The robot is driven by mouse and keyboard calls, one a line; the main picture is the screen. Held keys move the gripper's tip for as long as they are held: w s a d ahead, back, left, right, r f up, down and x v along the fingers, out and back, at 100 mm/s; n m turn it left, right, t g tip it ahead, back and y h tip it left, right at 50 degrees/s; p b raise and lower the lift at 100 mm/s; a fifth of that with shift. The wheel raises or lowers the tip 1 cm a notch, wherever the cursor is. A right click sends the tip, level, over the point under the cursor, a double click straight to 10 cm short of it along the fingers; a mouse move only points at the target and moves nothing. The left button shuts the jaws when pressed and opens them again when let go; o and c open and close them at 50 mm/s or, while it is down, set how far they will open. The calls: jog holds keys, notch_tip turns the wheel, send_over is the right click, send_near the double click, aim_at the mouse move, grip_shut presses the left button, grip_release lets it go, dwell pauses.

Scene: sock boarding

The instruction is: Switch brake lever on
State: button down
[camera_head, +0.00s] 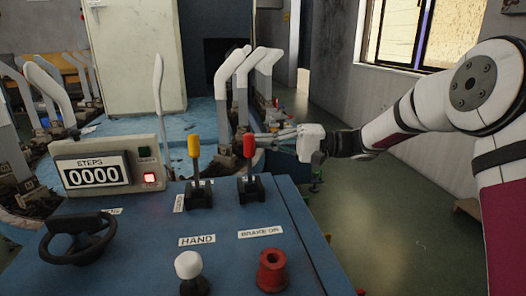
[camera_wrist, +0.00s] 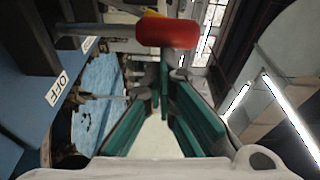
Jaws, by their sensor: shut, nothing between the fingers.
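The lever with the red knob (camera_head: 249,146) stands upright on its black base on the blue control panel (camera_head: 150,240). A label that seems to read BRAKE and a second, unclear word lies in front of it. The knob is large near the top of the wrist view (camera_wrist: 166,33), with its grey shaft running left. My gripper (camera_head: 270,138) is just right of the knob in the head view, fingers pointing left. Its green-padded fingers (camera_wrist: 165,85) converge at the tips and hold nothing. I cannot tell whether they touch the lever.
A yellow-knobbed lever (camera_head: 194,147) stands left of the red one. A STEPS counter (camera_head: 95,172) reads 0000 beside it. A black handwheel (camera_head: 78,238), white knob (camera_head: 188,265) and red socket (camera_head: 271,270) are nearer. Pale sock forms (camera_head: 232,68) stand behind. Open floor lies right.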

jog(key=shift+s+d+n+y+b, duration=0.25)
jog(key=shift+s+n+b, duration=0.65)
jog(key=shift+b, duration=0.4)
jog(key=shift+s+d+n+y+b, duration=0.2)
jog(key=shift+s+n+b, duration=0.7)
jog(key=shift+b, duration=0.35)
jog(key=shift+r, duration=0.1)
jog(key=shift+w, duration=0.1)
